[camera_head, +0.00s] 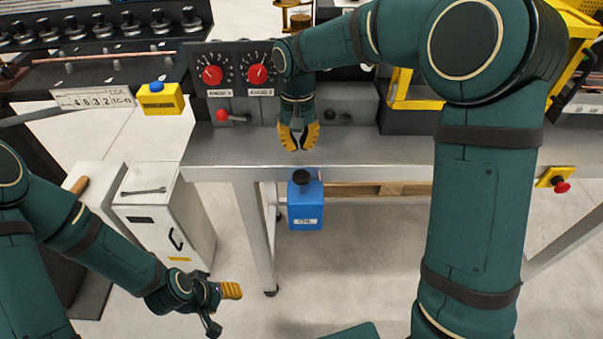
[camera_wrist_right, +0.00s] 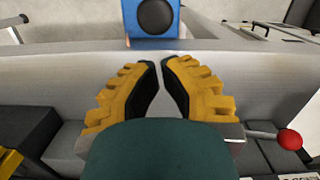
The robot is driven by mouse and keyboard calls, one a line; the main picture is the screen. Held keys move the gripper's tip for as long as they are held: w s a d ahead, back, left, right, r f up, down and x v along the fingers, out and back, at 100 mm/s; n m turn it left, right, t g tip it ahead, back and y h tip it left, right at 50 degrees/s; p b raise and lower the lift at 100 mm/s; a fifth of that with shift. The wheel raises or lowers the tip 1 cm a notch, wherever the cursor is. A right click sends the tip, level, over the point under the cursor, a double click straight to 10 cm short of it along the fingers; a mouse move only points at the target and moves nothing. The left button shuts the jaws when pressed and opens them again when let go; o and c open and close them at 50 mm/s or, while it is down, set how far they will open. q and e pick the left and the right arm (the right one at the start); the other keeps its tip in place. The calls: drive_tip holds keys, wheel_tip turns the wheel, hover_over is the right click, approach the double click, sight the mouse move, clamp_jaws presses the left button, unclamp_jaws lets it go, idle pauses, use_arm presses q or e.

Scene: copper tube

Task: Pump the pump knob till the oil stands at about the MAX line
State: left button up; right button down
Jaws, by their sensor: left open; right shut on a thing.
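The blue oil unit (camera_head: 305,208), labelled OIL, hangs at the front edge of the grey workbench. Its round black pump knob (camera_head: 301,177) is on top; the knob also shows in the right wrist view (camera_wrist_right: 156,15). No oil level or MAX line can be made out. My right gripper (camera_head: 299,148) points down over the bench, behind the knob and apart from it. Its yellow fingers are drawn nearly together, with a narrow gap and no held thing visible between the tips. My left gripper (camera_head: 222,303) is open and low over the floor at the lower left.
A panel with two red dials (camera_head: 235,75) and a red-knobbed lever (camera_head: 223,115) stand at the back of the bench. A white cabinet (camera_head: 165,215) with a wrench on top is at the left. A red button (camera_head: 561,186) is at the right. The bench front is clear.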

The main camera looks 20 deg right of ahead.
wheel_tip(320, 180, up, 6)
drive_tip(key=shift+w, duration=0.3)
drive_tip(key=shift+f, duration=0.1)
idle(1.2)
